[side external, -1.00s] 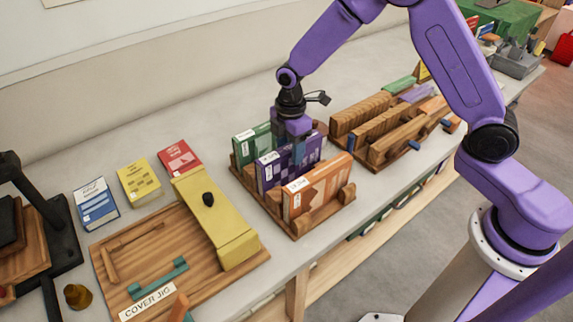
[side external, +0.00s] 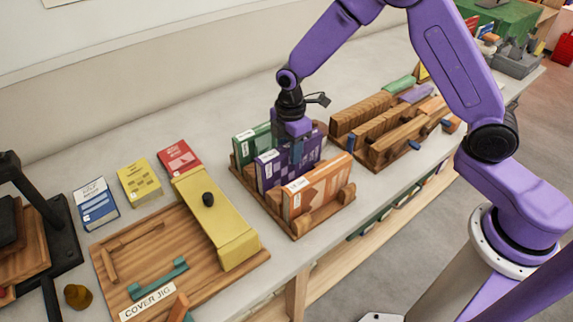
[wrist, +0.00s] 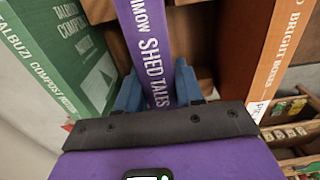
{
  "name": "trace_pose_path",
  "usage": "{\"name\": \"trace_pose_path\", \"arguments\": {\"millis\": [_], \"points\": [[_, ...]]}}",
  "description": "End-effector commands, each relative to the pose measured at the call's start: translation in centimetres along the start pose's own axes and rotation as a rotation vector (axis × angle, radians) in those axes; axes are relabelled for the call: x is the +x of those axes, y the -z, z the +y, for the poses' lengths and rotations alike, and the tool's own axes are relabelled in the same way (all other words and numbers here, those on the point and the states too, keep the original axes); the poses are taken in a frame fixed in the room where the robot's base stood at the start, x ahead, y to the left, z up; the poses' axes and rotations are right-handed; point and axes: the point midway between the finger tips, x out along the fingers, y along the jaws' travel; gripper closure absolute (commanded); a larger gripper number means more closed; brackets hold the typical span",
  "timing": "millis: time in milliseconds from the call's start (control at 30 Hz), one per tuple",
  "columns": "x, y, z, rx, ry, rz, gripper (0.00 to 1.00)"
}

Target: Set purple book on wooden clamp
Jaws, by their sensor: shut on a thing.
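The purple book (side external: 269,173) stands upright in a wooden rack (side external: 253,186), between a green book (side external: 243,146) and an orange book (side external: 318,188). My gripper (side external: 297,150) comes down from above and is shut on the purple book. In the wrist view the blue fingers of my gripper (wrist: 158,92) press on both sides of the purple book's (wrist: 150,35) spine, which reads "Shed Tales". A wooden clamp-like fixture (side external: 385,152) with slats and blue-ended parts stands to the right of the rack.
Books in green and lilac (side external: 416,93) lie at the far end of the slatted fixture. A cover jig board (side external: 200,262) with a yellow bar (side external: 222,228) lies at left. Blue (side external: 96,204), yellow (side external: 139,183) and red (side external: 178,158) books lie behind it. A narrow gap separates rack and fixture.

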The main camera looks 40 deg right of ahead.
Motion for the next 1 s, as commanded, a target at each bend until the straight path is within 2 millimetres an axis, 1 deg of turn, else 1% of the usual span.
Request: {"name": "trace_pose_path", "arguments": {"millis": [1000], "points": [[-4.3,0.0,0.1,0.0,-0.003,0.002,1.0]]}}
